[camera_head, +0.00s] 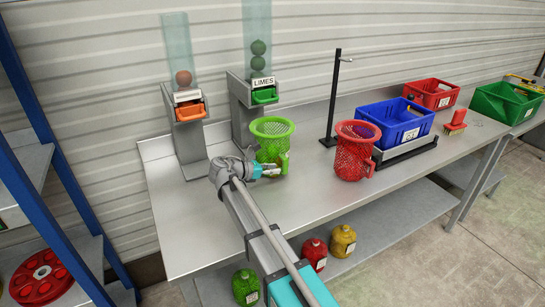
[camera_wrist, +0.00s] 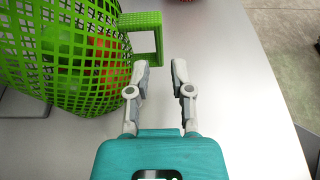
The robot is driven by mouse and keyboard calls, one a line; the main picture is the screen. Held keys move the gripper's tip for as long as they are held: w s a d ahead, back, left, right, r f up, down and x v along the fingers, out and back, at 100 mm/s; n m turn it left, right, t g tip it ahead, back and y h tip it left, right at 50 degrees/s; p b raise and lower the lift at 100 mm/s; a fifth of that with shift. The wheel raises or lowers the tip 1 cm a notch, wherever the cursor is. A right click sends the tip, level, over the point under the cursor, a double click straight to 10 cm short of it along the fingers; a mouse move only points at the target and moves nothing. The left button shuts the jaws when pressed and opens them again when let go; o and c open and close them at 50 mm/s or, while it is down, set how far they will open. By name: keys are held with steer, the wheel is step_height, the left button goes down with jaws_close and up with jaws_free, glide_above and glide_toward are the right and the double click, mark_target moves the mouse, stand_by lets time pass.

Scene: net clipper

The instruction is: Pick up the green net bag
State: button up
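A green net container (camera_head: 272,127) with a wide flared rim stands upright on the metal bench. In the wrist view the green net (camera_wrist: 68,55) fills the upper left, with red-orange round things showing through its mesh. Its square green handle (camera_wrist: 154,18) points right, just beyond my fingertips. My gripper (camera_wrist: 160,65) is open and empty, with bare bench between its fingers. In the head view, my gripper (camera_head: 279,165) is at the container's lower front, partly covering it.
A red net container (camera_head: 352,155) and a black post (camera_head: 333,100) stand to the right. A blue crate (camera_head: 398,118) is beyond them. Two dispensers stand behind, one with a LIMES label (camera_head: 263,82). Bench between the net containers is clear.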

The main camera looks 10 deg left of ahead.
mark_target(285, 172)
steer(key=shift+b+x, duration=0.75)
steer(key=shift+x, duration=1.85)
jaws_close()
